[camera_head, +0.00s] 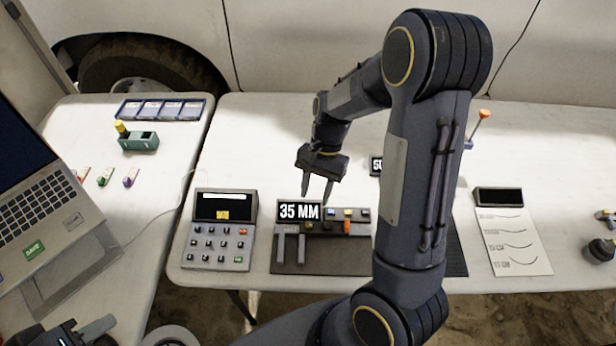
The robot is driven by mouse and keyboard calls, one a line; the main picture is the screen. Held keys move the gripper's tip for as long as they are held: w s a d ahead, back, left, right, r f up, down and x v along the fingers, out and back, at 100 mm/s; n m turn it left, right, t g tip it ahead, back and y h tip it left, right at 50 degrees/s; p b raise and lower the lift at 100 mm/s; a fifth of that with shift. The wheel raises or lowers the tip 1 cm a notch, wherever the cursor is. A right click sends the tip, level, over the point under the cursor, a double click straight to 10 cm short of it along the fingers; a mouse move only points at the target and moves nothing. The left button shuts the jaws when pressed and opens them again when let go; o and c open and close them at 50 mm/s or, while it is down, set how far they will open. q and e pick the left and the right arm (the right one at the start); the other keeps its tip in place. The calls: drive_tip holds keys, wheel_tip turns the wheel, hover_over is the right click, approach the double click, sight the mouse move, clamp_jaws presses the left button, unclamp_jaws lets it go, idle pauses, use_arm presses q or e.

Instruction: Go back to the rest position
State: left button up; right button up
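My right arm rises from the bottom and bends over the middle of the table, and its gripper (315,197) points down above a dark tray labelled 35 MM (320,262). Its two fingers are spread apart with nothing seen between them. The fingertips show close to the 35 MM sign (299,211); whether they touch it I cannot tell. My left gripper (98,333) shows only in part at the bottom left corner, below the laptop, and its opening cannot be made out. My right arm hides part of the table behind it.
A keypad device (220,232) stands left of the tray. A laptop (45,210) sits at the left. A chart card (512,240) lies at the right.

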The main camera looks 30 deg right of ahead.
drive_tip(key=s+a+r+n+t, duration=0.2)
drive_tip(key=s+r+n+t, duration=0.2)
drive_tip(key=s+r, duration=0.3)
drive_tip(key=s+a+r+n+t, duration=0.2)
drive_tip(key=s+r+n+t, duration=0.2)
drive_tip(key=s+r, duration=0.3)
drive_tip(key=shift+s+a+r+n, duration=0.2)
drive_tip(key=shift+a+r+n, duration=0.15)
drive_tip(key=shift+n, duration=0.25)
